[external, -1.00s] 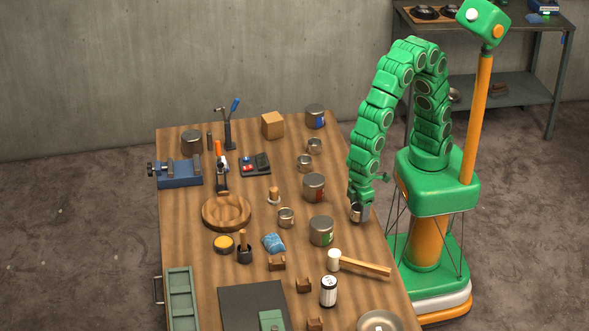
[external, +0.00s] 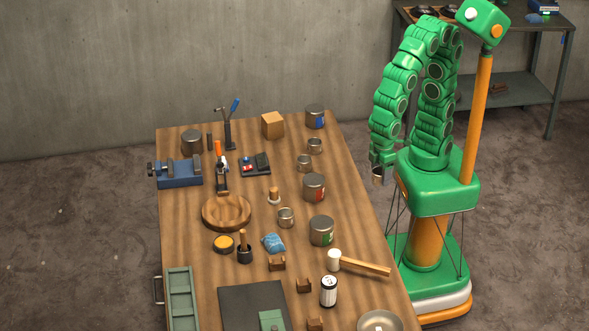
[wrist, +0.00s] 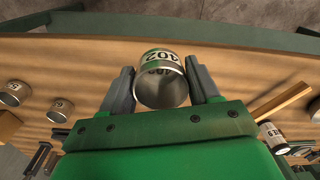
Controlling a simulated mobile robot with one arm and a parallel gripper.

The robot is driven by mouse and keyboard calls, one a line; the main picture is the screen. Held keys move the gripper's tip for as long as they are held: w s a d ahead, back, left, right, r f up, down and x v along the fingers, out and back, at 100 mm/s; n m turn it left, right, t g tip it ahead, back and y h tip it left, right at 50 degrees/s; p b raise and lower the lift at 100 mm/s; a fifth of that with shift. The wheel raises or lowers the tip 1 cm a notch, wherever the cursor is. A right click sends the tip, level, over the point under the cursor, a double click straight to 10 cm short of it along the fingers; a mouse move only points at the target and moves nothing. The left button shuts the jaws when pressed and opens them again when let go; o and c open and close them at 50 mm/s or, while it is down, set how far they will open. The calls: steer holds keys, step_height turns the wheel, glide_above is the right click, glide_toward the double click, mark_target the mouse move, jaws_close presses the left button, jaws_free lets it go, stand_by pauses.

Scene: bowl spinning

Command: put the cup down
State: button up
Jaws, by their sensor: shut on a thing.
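My gripper (external: 379,168) is shut on a small metal cup (external: 377,177) and holds it in the air by the right edge of the table, close to my base. In the wrist view my fingers (wrist: 162,88) stand on either side of the cup (wrist: 160,92), whose round mouth faces the camera. The cup is small and partly hidden by my fingers in the external view.
The wooden table (external: 190,258) holds a green-labelled can (external: 321,232), a red-labelled can (external: 314,188), small metal cups (external: 304,163), a mallet (external: 362,265) and a round wooden dish (external: 226,213). Bare wood shows along the right edge beside the cans.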

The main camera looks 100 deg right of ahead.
steer(key=shift+s+d+r, duration=0.4)
steer(key=shift+s+d, duration=0.15)
steer(key=shift+s, duration=0.2)
steer(key=shift+s+d+r, duration=0.35)
steer(key=shift+s+d, duration=0.15)
steer(key=shift+s, duration=0.2)
